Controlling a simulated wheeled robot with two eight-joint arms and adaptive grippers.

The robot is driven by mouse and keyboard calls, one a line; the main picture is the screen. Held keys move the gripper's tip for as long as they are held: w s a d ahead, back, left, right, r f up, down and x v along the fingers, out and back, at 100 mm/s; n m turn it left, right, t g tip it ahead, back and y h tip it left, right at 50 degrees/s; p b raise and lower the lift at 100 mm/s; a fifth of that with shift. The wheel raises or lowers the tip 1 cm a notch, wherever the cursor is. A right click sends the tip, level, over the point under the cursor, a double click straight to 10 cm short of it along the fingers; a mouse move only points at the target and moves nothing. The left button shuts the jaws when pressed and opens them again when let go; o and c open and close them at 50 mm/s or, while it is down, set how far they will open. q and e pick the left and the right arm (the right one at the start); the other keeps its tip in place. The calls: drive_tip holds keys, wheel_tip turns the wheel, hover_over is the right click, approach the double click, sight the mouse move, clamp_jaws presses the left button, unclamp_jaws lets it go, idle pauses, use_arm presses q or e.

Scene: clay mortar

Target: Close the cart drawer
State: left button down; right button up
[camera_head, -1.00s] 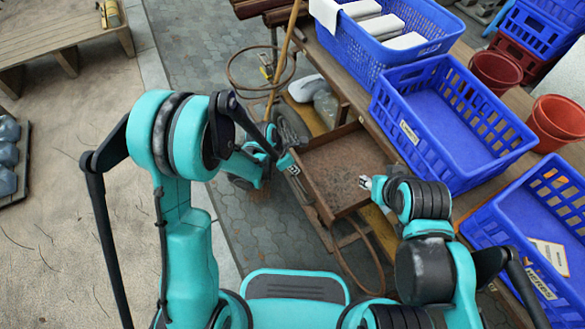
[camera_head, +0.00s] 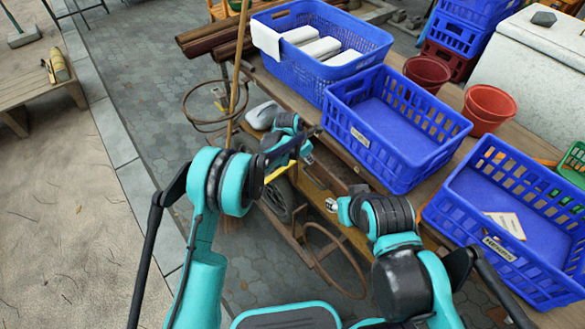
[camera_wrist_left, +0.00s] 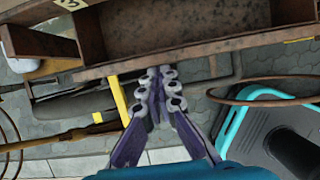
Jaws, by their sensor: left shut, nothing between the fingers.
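The cart drawer is a rusty brown metal tray. In the left wrist view the drawer (camera_wrist_left: 205,45) spans the top, with its front edge just beyond my left fingertips and part of its inside showing. In the head view only a narrow brown part of the drawer (camera_head: 320,187) shows under the table edge, between my two grippers. My left gripper (camera_head: 308,156) is shut and empty at the drawer's front; it also shows in the left wrist view (camera_wrist_left: 154,78). Whether it touches the edge is unclear. My right gripper (camera_head: 331,206) is near the drawer's right end; its jaws are too small to judge.
Blue crates (camera_head: 385,130) stand on the wooden cart top above the drawer, beside red pots (camera_head: 487,107). A wheel (camera_head: 277,200) and a metal hoop (camera_head: 335,262) are below. A wooden pole (camera_head: 238,70) stands at the left.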

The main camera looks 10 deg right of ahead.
use_arm(q)
drive_tip(key=shift+w+d, duration=0.4)
drive_tip(key=shift+d, duration=0.3)
drive_tip(key=shift+w+d, duration=0.4)
drive_tip(key=shift+d, duration=0.25)
